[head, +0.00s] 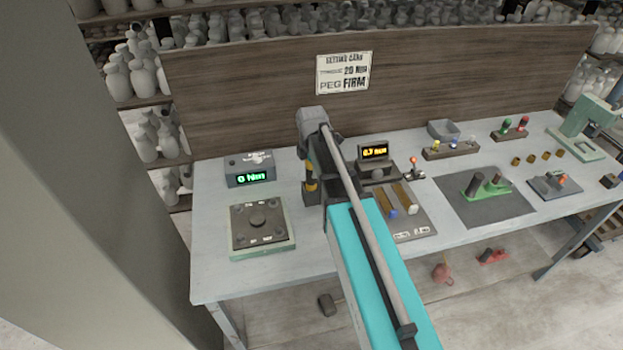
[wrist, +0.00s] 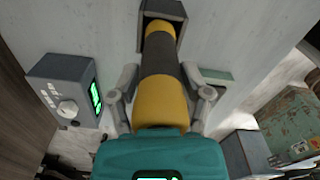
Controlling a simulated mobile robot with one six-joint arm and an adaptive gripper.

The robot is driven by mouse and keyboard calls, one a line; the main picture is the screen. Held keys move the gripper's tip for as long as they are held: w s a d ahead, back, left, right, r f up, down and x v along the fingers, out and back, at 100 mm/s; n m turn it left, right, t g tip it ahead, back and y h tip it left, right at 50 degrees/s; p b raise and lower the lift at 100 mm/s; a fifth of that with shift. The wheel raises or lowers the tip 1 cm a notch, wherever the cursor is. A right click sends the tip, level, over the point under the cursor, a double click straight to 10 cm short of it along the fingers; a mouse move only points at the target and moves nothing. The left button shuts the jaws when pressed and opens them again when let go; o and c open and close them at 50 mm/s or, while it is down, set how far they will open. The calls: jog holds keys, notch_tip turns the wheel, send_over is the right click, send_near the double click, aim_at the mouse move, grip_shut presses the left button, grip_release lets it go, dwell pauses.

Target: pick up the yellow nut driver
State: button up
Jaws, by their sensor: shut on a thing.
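The yellow nut driver (wrist: 158,100) has a yellow body with a dark grey band around its middle. In the wrist view it lies between the two fingers of my gripper (wrist: 160,97), which is shut on it. Its far end meets a dark square holder (wrist: 181,12); I cannot tell how deep it sits there. In the head view a little of the yellow driver (head: 311,184) shows below my gripper (head: 311,172), upright above the dark holder (head: 311,197). My arm hides part of this area.
A grey box with a green readout (head: 249,176) and a square plate fixture (head: 262,246) stand left of the driver. An amber display (head: 375,152) and a tray with slots (head: 415,222) are to the right. A wooden backboard (head: 240,90) rises behind the table.

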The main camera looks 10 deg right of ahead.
jog(key=shift+c, duration=0.5)
jog(key=shift+r, duration=0.25)
notch_tip(320, 180, up, 10)
jog(key=p, duration=1)
jog(key=shift+f, duration=0.25)
grip_shut()
jog(key=shift+s+f, duration=0.1)
